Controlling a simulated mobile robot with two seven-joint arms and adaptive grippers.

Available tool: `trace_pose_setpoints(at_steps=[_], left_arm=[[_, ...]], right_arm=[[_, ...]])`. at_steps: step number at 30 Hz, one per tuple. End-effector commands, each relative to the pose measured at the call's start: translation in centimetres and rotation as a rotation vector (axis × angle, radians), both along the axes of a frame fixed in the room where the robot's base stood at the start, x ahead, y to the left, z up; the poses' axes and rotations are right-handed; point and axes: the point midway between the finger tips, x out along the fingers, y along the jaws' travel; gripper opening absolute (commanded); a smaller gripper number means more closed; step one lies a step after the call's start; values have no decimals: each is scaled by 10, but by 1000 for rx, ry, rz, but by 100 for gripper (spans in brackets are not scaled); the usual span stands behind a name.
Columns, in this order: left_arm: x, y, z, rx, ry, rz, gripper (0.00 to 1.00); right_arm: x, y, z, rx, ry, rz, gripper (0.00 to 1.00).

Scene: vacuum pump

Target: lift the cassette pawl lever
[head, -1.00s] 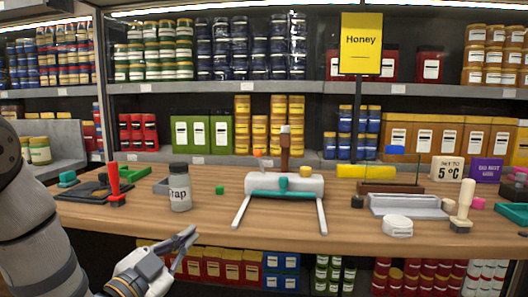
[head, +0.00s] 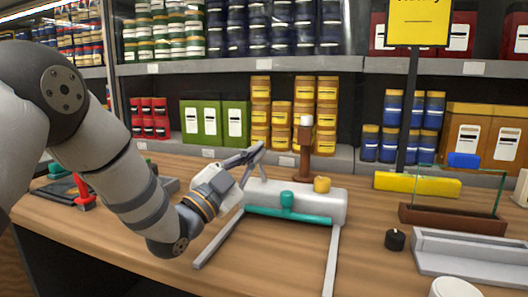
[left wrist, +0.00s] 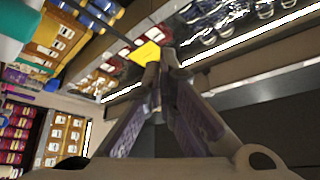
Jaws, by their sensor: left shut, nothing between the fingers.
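A white cylindrical device (head: 322,200) lies across the wooden table. It has two grey legs (head: 331,262) toward the front edge, a teal bar with a knob (head: 287,203), a yellow-orange knob (head: 321,184) on top and a brown post (head: 305,150) behind. I cannot tell which part is the cassette pawl lever. My left gripper (head: 257,154) is shut and empty, its fingers above the device's left end; I cannot tell if they touch it. The left wrist view shows the finger tips (left wrist: 159,68) together with nothing between them. My right gripper is not in view.
A yellow block (head: 417,184), a brown-based glass panel (head: 452,219), a small black pot (head: 395,239) and a grey tray (head: 470,258) stand to the right. A red-handled tool (head: 82,194) is at the left. Stocked shelves with a honey sign (head: 418,22) rise behind.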

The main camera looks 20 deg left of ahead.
Motion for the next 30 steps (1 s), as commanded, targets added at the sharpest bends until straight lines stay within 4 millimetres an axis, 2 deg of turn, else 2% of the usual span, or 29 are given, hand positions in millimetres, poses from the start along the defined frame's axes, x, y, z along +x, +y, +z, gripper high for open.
trace_pose_setpoints(at_steps=[8,10,15,30], left_arm=[[51,-22,21,0,1,-1,0],[53,-10,6,-2,8,3,0],[56,2,-7,-2,4,0,0],[58,10,-13,-33,6,1,0]], right_arm=[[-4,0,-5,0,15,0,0],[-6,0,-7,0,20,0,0],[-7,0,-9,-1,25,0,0],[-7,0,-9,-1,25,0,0]])
